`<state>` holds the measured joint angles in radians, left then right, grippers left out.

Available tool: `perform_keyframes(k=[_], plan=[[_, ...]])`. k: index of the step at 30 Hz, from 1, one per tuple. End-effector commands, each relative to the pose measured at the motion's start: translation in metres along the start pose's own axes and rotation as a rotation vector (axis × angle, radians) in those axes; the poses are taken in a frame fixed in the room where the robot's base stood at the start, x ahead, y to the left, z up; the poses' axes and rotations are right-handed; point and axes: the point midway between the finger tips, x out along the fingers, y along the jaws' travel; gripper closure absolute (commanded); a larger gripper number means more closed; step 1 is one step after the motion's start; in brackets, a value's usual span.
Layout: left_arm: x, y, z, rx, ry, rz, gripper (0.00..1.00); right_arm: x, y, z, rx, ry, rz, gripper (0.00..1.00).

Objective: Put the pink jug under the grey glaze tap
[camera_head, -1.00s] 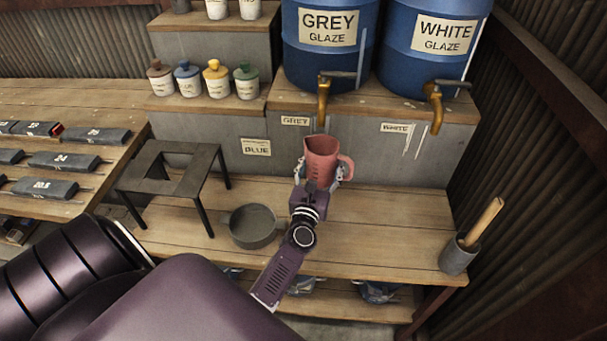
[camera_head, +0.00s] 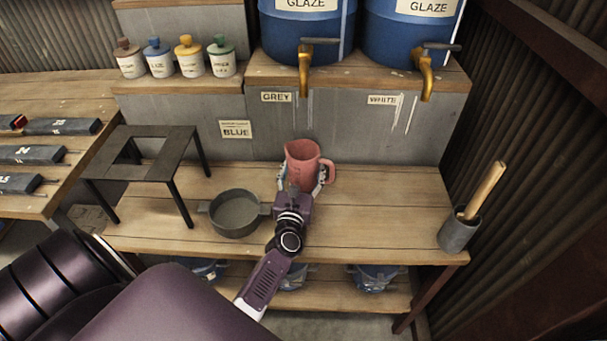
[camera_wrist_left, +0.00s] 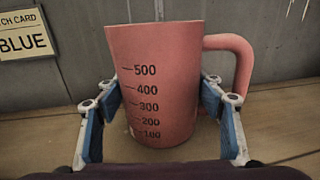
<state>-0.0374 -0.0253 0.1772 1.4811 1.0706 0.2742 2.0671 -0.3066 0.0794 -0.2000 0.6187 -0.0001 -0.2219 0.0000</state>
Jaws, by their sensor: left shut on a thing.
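The pink jug (camera_head: 302,163) is upright at the bench, below the grey glaze tap (camera_head: 304,72) in the head view. My left gripper (camera_head: 304,184) is shut on the jug, one finger on each side. In the left wrist view the jug (camera_wrist_left: 158,85) shows its measuring marks, with its handle to the right and the blue finger pads of the gripper (camera_wrist_left: 163,125) beside its lower body. I cannot tell whether the jug's base touches the bench. My right gripper is not in view.
A grey pan (camera_head: 237,214) stands just left of the gripper, and a black metal stand (camera_head: 160,140) further left. The white glaze tap (camera_head: 425,75) is to the right. A grey pot with a wooden tool (camera_head: 458,234) stands at the bench's right end. The bench (camera_head: 380,210) between is clear.

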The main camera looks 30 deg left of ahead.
Motion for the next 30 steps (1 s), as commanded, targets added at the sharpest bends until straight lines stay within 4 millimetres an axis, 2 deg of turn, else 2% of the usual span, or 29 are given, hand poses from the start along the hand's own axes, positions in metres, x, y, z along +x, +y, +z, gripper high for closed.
perform_keyframes(k=[12, 13, 17, 25, 29, 30], plan=[[0.0006, 0.0001, -0.0048, -0.001, -0.004, 0.001, 0.70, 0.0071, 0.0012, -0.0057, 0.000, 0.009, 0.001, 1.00], [0.0002, 0.0000, -0.0040, -0.001, -0.002, 0.000, 0.35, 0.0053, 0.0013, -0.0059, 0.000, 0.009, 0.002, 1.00], [0.0001, 0.0000, -0.0039, -0.001, -0.001, 0.000, 0.21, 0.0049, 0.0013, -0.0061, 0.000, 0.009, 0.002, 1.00], [0.0001, 0.0001, -0.0035, -0.001, -0.001, 0.001, 0.21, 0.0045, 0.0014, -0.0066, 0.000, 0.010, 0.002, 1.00], [0.0001, 0.0000, 0.0023, -0.001, -0.001, 0.000, 0.21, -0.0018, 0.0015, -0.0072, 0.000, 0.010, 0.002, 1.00], [-0.0065, -0.0001, -0.0018, -0.001, 0.001, 0.000, 0.21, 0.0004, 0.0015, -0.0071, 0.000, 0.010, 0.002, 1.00]])
